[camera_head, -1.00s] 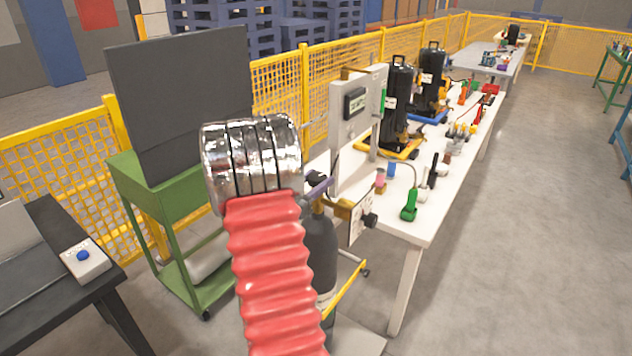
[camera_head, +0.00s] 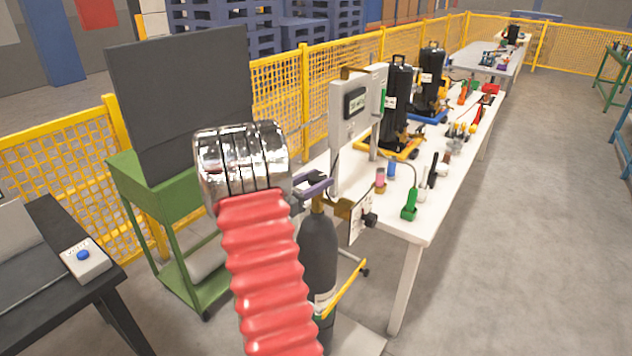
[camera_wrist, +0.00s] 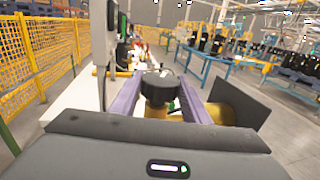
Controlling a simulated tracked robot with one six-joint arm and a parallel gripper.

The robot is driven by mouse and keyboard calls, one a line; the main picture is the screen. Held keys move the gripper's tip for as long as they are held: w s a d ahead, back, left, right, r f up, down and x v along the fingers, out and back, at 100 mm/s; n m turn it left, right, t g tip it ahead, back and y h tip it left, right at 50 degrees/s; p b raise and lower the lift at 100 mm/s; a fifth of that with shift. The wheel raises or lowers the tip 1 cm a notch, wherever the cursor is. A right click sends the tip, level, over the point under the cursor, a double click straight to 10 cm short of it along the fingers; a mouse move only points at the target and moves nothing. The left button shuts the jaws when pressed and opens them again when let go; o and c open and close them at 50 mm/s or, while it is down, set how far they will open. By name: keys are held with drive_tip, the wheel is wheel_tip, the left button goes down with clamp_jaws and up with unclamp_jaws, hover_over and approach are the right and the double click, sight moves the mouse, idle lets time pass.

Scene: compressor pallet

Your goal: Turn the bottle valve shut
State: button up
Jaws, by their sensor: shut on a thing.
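A dark grey gas bottle (camera_head: 318,255) stands upright near the left end of the long white table, in a stand with a yellow bar. Its brass valve body (camera_head: 340,207) is at the top. In the wrist view the black valve knob (camera_wrist: 160,86) sits between the two purple fingers of my gripper (camera_wrist: 157,98), over a brass part. My gripper (camera_head: 313,186) is shut on this knob at the bottle's top. My arm hides part of the bottle's left side in the head view.
A white panel with a gauge (camera_head: 355,102) rises close behind the bottle. A green cart (camera_head: 150,185) with a dark board stands left. The white table (camera_head: 425,225) holds black compressors and small parts. Open floor (camera_head: 540,240) lies right.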

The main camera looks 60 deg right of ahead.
drive_tip(key=m+g+y, duration=0.2)
drive_tip(key=g, duration=0.1)
drive_tip(key=m+g+y, duration=0.2)
drive_tip(key=m+g, duration=0.1)
drive_tip(key=shift+w+d+g+y, duration=0.15)
drive_tip(key=shift+d+g+y, duration=0.05)
drive_tip(key=shift+g+y, duration=0.2)
drive_tip(key=shift+m+g+y, duration=1.4)
drive_tip(key=shift+m+y, duration=0.6)
drive_tip(key=shift+y, duration=0.2)
drive_tip(key=shift+m+g+y, duration=0.3)
drive_tip(key=shift+y, duration=0.3)
drive_tip(key=o, duration=1)
drive_tip(key=shift+o, duration=0.2)
